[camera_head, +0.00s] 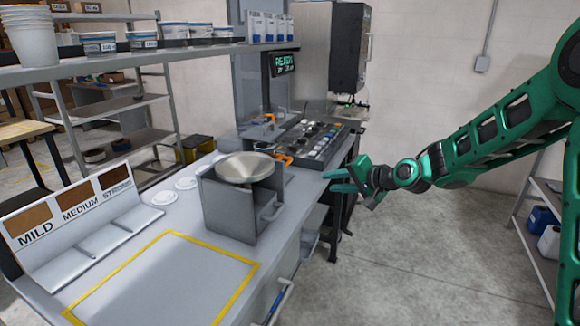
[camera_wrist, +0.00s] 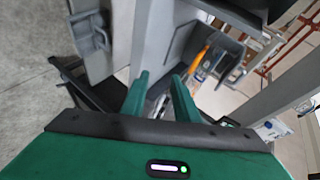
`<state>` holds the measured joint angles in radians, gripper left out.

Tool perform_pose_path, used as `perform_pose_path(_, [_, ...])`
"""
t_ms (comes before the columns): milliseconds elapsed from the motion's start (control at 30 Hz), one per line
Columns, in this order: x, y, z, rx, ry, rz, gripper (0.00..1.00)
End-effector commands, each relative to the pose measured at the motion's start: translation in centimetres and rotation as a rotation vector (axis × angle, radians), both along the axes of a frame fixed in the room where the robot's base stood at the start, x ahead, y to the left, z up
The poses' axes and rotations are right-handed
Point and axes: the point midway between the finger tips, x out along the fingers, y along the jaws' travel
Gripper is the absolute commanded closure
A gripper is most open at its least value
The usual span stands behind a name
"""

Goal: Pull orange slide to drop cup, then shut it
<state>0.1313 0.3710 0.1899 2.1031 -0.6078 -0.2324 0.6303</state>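An orange part (camera_head: 284,158) shows on the counter just behind the grey box with a round lid, and a second orange part (camera_head: 268,117) shows farther back near the button panel. I cannot tell which is the slide. In the wrist view an orange strip (camera_wrist: 199,60) lies beyond my fingertips beside a grey housing. My gripper (camera_head: 334,181) is open and empty, its green fingers apart at the counter's right edge, right of the grey box. The fingers also show in the wrist view (camera_wrist: 160,88), clear of the orange strip. No dropped cup is clearly seen.
The grey box (camera_head: 228,208) with a round metal lid stands on the counter (camera_head: 180,290). A yellow-lined area lies in front of it, and a MILD, MEDIUM, STRONG rack (camera_head: 75,225) stands left. A shelf (camera_head: 120,65) holds stacked cups and tubs above.

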Motion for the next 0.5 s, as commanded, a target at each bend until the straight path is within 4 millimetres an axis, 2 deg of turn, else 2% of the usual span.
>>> perform_pose_path(33, [1.0,1.8,0.0,0.078,-0.004,0.000,0.72])
perform_pose_path(100, [2.0,3.8,0.6,0.177,-0.013,-0.006,0.72])
perform_pose_path(200, [3.1,5.8,1.4,0.286,-0.018,-0.015,0.72])
perform_pose_path(500, [4.6,8.0,2.0,0.381,-0.021,-0.025,0.72])
